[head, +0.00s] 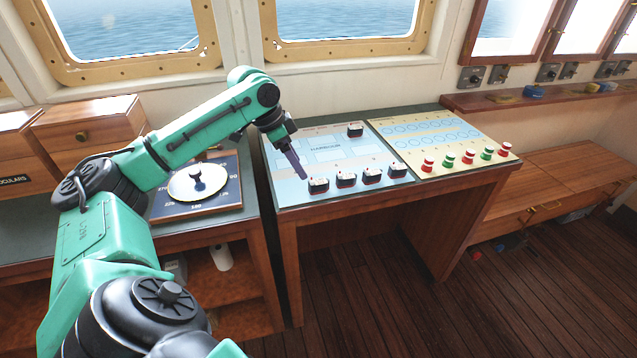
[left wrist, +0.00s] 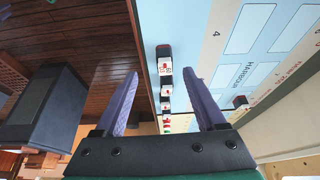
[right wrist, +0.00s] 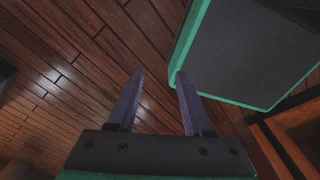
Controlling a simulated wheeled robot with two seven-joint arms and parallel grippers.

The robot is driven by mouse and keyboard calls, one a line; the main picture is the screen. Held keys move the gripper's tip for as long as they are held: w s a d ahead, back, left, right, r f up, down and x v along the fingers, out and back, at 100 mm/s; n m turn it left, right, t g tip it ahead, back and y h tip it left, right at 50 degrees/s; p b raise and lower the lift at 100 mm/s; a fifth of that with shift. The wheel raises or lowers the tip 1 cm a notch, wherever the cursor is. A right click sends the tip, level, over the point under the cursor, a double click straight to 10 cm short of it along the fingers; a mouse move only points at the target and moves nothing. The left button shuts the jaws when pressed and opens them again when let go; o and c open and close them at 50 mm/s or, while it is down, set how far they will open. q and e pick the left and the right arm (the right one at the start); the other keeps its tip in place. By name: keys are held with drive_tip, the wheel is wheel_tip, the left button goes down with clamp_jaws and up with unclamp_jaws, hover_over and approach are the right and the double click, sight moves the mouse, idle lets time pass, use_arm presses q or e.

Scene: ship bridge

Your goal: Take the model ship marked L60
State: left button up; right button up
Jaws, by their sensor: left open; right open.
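A row of small dark model ships with white and red tops lies along the front edge of the blue harbour board (head: 285,189). The leftmost ship (head: 319,186) is nearest my left gripper (head: 302,174). Others in the row are a second ship (head: 346,180), a third ship (head: 371,176) and the rightmost ship (head: 397,170). One more ship (head: 355,130) sits at the back of the board. The markings are too small to read, so I cannot tell which is L60. My left gripper is open and empty, pointing down beside the leftmost ship. My right gripper (right wrist: 160,75) is open above the floor.
Beside the blue board is a yellow board (head: 440,125) with red and green pegs (head: 468,158). To the left is a round dial (head: 198,183) on a dark panel. A wooden shelf (head: 540,98) runs along the right wall. The wooden floor (head: 380,290) in front is clear.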

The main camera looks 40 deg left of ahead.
sight(310, 180)
use_arm(q)
drive_tip(key=x, duration=0.3)
drive_tip(key=shift+w, duration=0.35)
drive_tip(key=p+x, duration=0.1)
drive_tip(key=x, duration=0.3)
drive_tip(key=shift+w+a+f+p, duration=0.1)
drive_tip(key=shift+w+f+p, duration=0.05)
drive_tip(key=shift+f+p, duration=0.2)
drive_tip(key=shift+f, duration=0.25)
drive_tip(key=shift+w, duration=0.1)
drive_tip(key=c, duration=0.6)
clamp_jaws()
use_arm(e)
drive_tip(key=shift+w+d+r, duration=0.15)
drive_tip(key=shift+w+r, duration=0.35)
drive_tip(key=shift+w+d+r, duration=0.15)
drive_tip(key=shift+w+r, duration=0.3)
drive_tip(key=shift+r, duration=0.05)
